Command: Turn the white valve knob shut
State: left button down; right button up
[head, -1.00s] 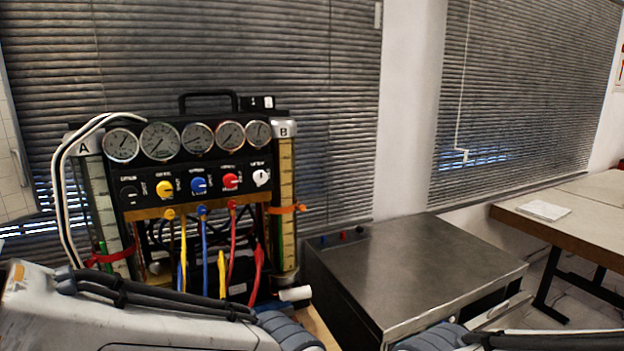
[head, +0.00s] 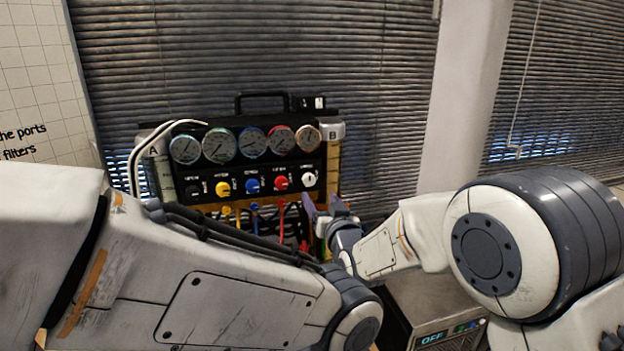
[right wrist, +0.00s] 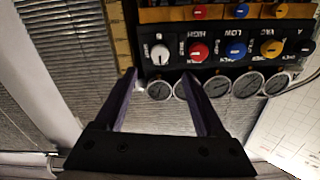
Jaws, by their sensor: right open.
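The white valve knob (head: 309,179) is the rightmost in the row of knobs on the black gauge panel (head: 205,188). It also shows in the right wrist view (right wrist: 161,52), where the panel appears upside down. My right gripper (head: 322,205) is just below and in front of the white knob in the head view. In the right wrist view its two purple fingers (right wrist: 159,75) are spread apart with nothing between them, pointing toward the knob's end of the panel. My left arm crosses the lower head view; its gripper is not visible.
Other knobs, red (head: 281,183), blue (head: 252,185) and yellow (head: 223,188), sit left of the white one. Gauges (head: 252,143) line the panel top. Coloured hoses hang below, partly hidden by my arms. A metal box (head: 432,305) stands to the lower right.

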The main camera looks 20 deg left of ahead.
aim_at(310, 182)
jog(key=p+x, duration=0.4)
jog(key=x, duration=0.4)
jog(key=shift+a, duration=0.1)
jog(key=shift+w+a, duration=0.3)
jog(key=shift+w, duration=0.2)
grip_shut()
jog(key=shift+f+m+b, duration=0.25)
jog(key=shift+m+b, duration=0.15)
jog(key=shift+b, duration=0.4)
jog(key=m+b, duration=1.3)
jog(key=b, duration=0.6)
jog(key=shift+m, duration=0.3)
jog(key=shift+r+m+b, duration=0.15)
jog(key=shift+m+b, duration=1.45)
jog(key=shift+m, duration=0.2)
